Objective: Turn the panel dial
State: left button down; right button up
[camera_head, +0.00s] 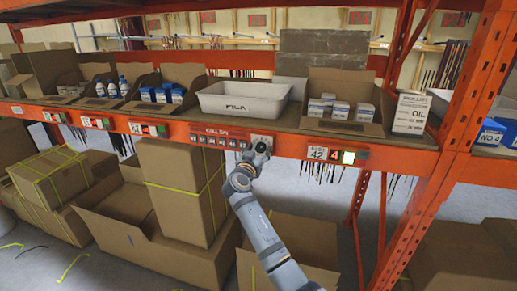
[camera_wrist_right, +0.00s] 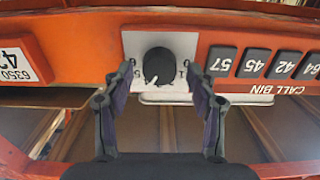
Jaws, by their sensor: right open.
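The panel dial (camera_wrist_right: 159,66) is a round black knob with a white pointer line, set on a pale plate (camera_wrist_right: 134,43) on the orange rack beam. In the head view the plate (camera_head: 263,139) shows just above my right gripper (camera_head: 260,148), which hides most of the knob. In the wrist view my right gripper (camera_wrist_right: 159,76) is open, with one dark finger on each side of the knob. Gaps show between the fingers and the knob, and nothing is held. Whether the fingertips reach the knob's depth is hard to tell. My left gripper is not in view.
A row of black numbered call-bin buttons (camera_wrist_right: 252,62) sits beside the dial plate. A white tray (camera_head: 243,89) and open cartons (camera_head: 344,126) stand on the shelf above. Cardboard boxes (camera_head: 182,190) fill the space below the beam. An orange upright (camera_head: 431,200) stands to the right.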

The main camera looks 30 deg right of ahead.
jog(key=shift+c, duration=0.3)
jog(key=c, duration=1.1)
jog(key=shift+n, duration=0.3)
jog(key=shift+f+n+b, duration=0.15)
jog(key=shift+n+b, duration=0.5)
jog(key=shift+n, duration=0.15)
jog(key=n, duration=0.2)
jog(key=shift+n+b, duration=0.35)
jog(key=shift+n, duration=0.05)
jog(key=n, duration=0.3)
jog(key=shift+w+a, duration=0.1)
jog(key=shift+n+p, duration=0.3)
jog(key=shift+n, duration=1.8)
